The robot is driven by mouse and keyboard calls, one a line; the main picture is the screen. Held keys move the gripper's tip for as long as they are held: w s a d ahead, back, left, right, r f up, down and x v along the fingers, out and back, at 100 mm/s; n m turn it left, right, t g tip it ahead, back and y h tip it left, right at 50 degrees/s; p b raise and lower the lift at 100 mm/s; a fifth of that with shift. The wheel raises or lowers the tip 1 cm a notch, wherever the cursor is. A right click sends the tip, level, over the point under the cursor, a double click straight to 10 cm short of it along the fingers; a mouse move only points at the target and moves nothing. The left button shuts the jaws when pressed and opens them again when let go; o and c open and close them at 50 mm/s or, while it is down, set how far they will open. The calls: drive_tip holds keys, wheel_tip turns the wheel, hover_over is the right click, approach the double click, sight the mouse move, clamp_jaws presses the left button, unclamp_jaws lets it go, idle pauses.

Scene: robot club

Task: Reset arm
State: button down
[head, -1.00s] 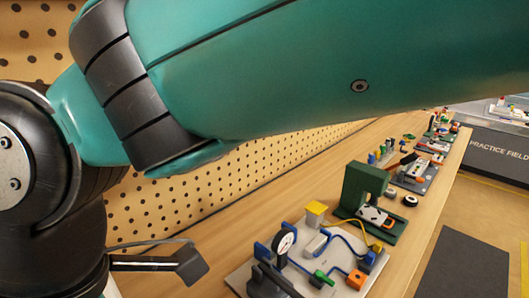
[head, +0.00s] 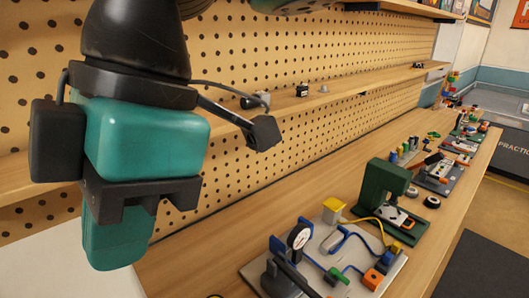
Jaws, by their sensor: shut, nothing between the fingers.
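My gripper (head: 137,206) hangs at the left of the head view, in front of the pegboard and the near end of the bench. It has a teal housing with a black jaw bar below it, and the jaws are shut and empty. Black side parts and a cable sit around the wrist. The jaws are apart from the objects on the bench, and the fingertips are seen only in part.
A wooden bench (head: 225,240) runs along the pegboard (head: 300,55). A shelf (head: 350,92) holds small parts. A dark mat (head: 475,265) lies right.

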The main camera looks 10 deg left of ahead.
drive_tip(key=w+d+f+m+t+b, duration=0.1)
drive_tip(key=w+d+f+m+b, duration=0.1)
drive_tip(key=d+f+m, duration=0.3)
drive_tip(key=w+d+f+m+t+y+b, duration=0.1)
drive_tip(key=w+d+f+m+b, duration=0.2)
drive_tip(key=d, duration=0.7)
drive_tip(key=w+d+f+m+y+b, duration=0.1)
drive_tip(key=w+d+f+m+b, duration=0.1)
drive_tip(key=d+f+m, duration=0.4)
drive_tip(key=w+d+m, duration=0.1)
drive_tip(key=d+m, duration=0.1)
drive_tip(key=m, duration=0.2)
drive_tip(key=shift+w+d+f+t, duration=0.15)
drive_tip(key=shift+w+f+t, duration=0.2)
drive_tip(key=shift+f+t, duration=0.05)
drive_tip(key=c, duration=1.5)
unclamp_jaws()
drive_tip(key=d+f+m, duration=0.1)
drive_tip(key=s+d+f+m+b, duration=0.1)
drive_tip(key=d+f+m, duration=0.1)
drive_tip(key=d+f+m+t, duration=0.1)
drive_tip(key=d, duration=0.1)
drive_tip(key=shift+s+d+f, duration=0.2)
drive_tip(key=shift+s+d, duration=0.05)
drive_tip(key=shift+s, duration=0.05)
drive_tip(key=o, duration=0.4)
drive_tip(key=shift+d+f+m, duration=0.1)
drive_tip(key=shift+m, duration=0.2)
drive_tip(key=shift+s, duration=0.1)
